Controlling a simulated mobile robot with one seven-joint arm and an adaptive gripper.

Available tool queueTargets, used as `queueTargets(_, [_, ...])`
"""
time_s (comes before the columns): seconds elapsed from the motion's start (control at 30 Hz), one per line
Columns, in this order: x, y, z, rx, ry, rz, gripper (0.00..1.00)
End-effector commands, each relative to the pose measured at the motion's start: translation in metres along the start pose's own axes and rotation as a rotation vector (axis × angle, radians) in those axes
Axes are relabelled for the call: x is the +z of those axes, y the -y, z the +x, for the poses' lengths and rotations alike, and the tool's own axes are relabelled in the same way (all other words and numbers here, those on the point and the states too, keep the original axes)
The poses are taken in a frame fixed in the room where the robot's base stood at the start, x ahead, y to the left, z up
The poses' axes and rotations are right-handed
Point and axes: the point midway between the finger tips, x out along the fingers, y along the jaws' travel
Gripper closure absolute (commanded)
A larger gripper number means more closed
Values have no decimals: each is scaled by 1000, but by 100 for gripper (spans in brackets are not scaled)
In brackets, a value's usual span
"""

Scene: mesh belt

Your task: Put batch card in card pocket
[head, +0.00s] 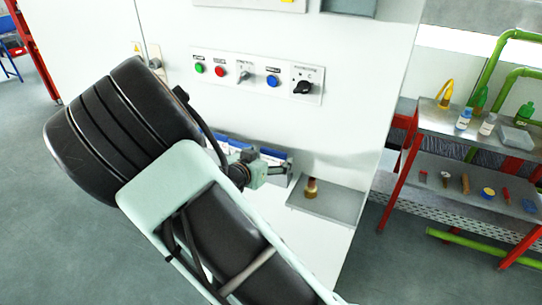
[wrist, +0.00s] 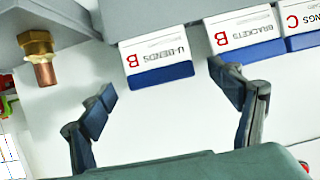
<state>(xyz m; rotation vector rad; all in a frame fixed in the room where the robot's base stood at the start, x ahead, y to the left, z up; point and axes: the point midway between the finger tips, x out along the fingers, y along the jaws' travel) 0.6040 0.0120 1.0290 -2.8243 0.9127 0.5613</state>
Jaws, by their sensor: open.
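In the wrist view, a white card with a blue band, reading "U-BENDS B" (wrist: 157,60), shows upside down between and beyond my fingertips. Similar cards reading "BRACKETS B" (wrist: 245,36) and one ending "INGS C" (wrist: 304,22) are to its right. They sit along a grey ledge; I cannot tell which is the batch card or which part is the card pocket. My gripper (wrist: 172,94) is open, its fingers apart on either side of the U-BENDS card, with nothing between them. In the head view my gripper (head: 276,172) is in front of the card row (head: 232,145), partly hiding it.
A brass fitting (wrist: 39,58) stands on a grey shelf (head: 325,203) close to my gripper's side. Above is a button panel (head: 257,75) on the white cabinet. A rack (head: 470,125) with bottles and small parts is at the right. Grey floor lies open at left.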

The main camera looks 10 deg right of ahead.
Motion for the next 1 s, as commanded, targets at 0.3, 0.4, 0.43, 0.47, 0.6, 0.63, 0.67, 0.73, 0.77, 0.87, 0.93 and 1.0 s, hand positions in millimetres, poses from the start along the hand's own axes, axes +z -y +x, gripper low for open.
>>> queueTargets(0.3, [0,1,-67,-4,1,3,16])
queueTargets(0.4, [0,1,-82,-3,0,2,16])
queueTargets(0.43, [0,1,-86,-3,1,2,16])
queueTargets(0.47, [0,0,-90,-2,0,2,16])
queueTargets(0.6, [0,0,-99,-1,0,1,16])
queueTargets(0.63, [0,0,-100,0,0,1,16])
queueTargets(0.67, [0,-1,-101,1,0,1,16])
queueTargets(0.73, [0,-1,-101,1,-1,1,16])
queueTargets(0.77, [0,-1,-101,1,-1,1,16])
queueTargets(0.87, [0,-1,-101,1,-1,0,16])
queueTargets(0.93, [0,-1,-101,1,-1,0,16])
queueTargets(1.0, [0,-1,-101,1,-1,0,16])
